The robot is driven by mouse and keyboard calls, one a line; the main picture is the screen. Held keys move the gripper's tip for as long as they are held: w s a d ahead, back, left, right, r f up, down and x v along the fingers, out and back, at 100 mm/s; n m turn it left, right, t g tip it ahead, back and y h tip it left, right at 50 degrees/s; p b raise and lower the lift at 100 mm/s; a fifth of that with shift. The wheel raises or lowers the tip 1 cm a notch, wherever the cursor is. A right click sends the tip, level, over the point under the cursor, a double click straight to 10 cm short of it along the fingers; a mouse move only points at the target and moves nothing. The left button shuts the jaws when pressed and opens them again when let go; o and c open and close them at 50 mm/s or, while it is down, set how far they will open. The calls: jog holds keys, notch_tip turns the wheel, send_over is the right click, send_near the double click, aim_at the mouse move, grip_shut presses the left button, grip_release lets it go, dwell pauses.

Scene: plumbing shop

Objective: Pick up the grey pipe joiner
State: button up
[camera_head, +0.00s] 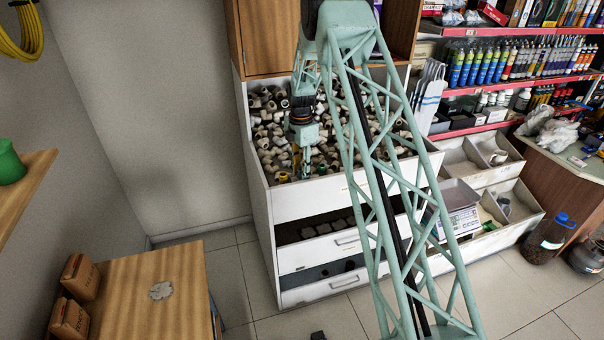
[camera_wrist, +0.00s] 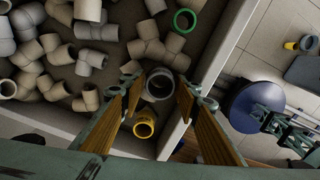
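A grey pipe joiner (camera_wrist: 160,84), a short dark grey ring with an open bore, lies in the bin corner in the wrist view. My gripper (camera_wrist: 160,92) is open, with one wooden-looking finger on each side of it and visible gaps between. I cannot tell how far above it the fingertips are. A yellow joiner (camera_wrist: 145,124) lies just below the grey one in the picture, also between the fingers. In the head view my gripper (camera_head: 301,168) points down over the front left of the bin; the grey joiner cannot be made out there.
The white bin (camera_head: 320,197) holds many beige fittings (camera_head: 268,130), heaped toward the back. A green ring (camera_wrist: 185,20) lies near the bin wall (camera_wrist: 218,58). Bare bin floor surrounds the grey joiner's left side. Drawers (camera_head: 315,250) are below; a wooden table (camera_head: 165,280) stands front left.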

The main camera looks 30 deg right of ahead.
jog(key=shift+c, duration=0.4)
jog(key=c, duration=0.5)
jog(key=shift+o, duration=0.2)
jog(key=shift+r, duration=0.2)
jog(key=shift+r+b, duration=0.3)
jog(key=shift+r, duration=1.3)
jog(key=s+a+b, duration=0.1)
jog(key=s+a, duration=0.1)
jog(key=s, duration=0.5)
jog(key=s+a+r+b, duration=0.1)
jog(key=s, duration=0.7)
jog(key=shift+s+a+r, duration=0.2)
jog(key=shift+s+a, duration=0.1)
jog(key=shift+a, duration=0.05)
